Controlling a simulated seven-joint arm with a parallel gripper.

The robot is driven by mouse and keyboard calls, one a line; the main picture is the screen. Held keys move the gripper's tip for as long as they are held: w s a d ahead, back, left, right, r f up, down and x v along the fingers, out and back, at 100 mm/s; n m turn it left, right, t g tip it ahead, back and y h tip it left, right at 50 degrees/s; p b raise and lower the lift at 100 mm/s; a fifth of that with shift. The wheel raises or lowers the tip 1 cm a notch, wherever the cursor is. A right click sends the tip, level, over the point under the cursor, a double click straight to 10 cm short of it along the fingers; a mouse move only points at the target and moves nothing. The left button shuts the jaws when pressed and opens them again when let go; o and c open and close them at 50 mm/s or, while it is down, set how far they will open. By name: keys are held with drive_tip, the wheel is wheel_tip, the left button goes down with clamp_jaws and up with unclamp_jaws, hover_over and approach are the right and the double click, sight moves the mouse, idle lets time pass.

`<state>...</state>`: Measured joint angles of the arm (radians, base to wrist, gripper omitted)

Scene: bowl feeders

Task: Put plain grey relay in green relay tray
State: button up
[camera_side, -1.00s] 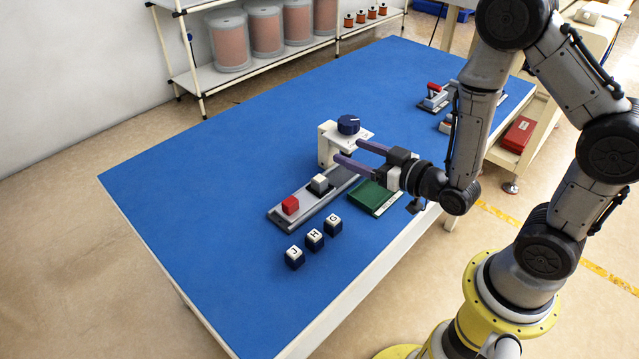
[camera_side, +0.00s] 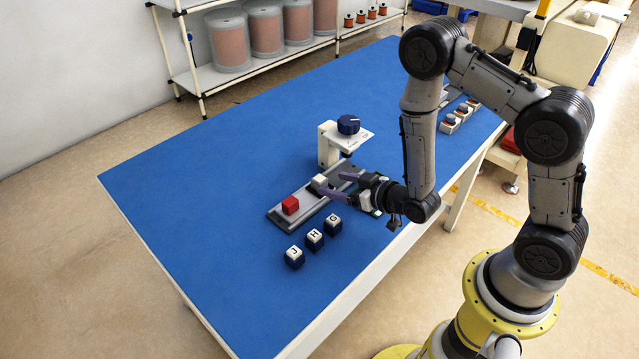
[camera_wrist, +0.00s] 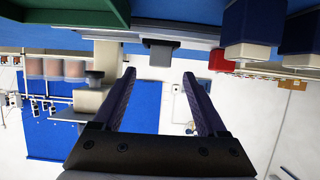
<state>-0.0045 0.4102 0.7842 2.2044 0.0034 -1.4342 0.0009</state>
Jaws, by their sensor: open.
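The plain grey relay (camera_side: 319,182), a small block with a pale top, sits on the grey rail (camera_side: 276,217) beside a red relay (camera_side: 290,204). In the upside-down wrist view the grey relay (camera_wrist: 161,50) shows dark, ahead of my fingertips and roughly centred between them. My gripper (camera_side: 331,183) is open and low over the rail, its fingers pointing towards the relay; both fingers also show in the wrist view (camera_wrist: 159,75). Nothing is held. The green relay tray (camera_wrist: 65,12) fills the wrist view's upper left corner; in the side view my gripper mostly hides it.
A white stand with a dark blue knob (camera_side: 348,125) rises just behind the rail. Three lettered cubes (camera_side: 314,239) stand in front of it. More small parts (camera_side: 460,117) lie at the table's far right. The left of the blue table (camera_side: 190,180) is clear.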

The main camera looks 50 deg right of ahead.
sight(322, 180)
drive_tip(key=x, duration=0.5)
drive_tip(key=shift+r, duration=0.15)
drive_tip(key=shift+c, duration=0.2)
clamp_jaws()
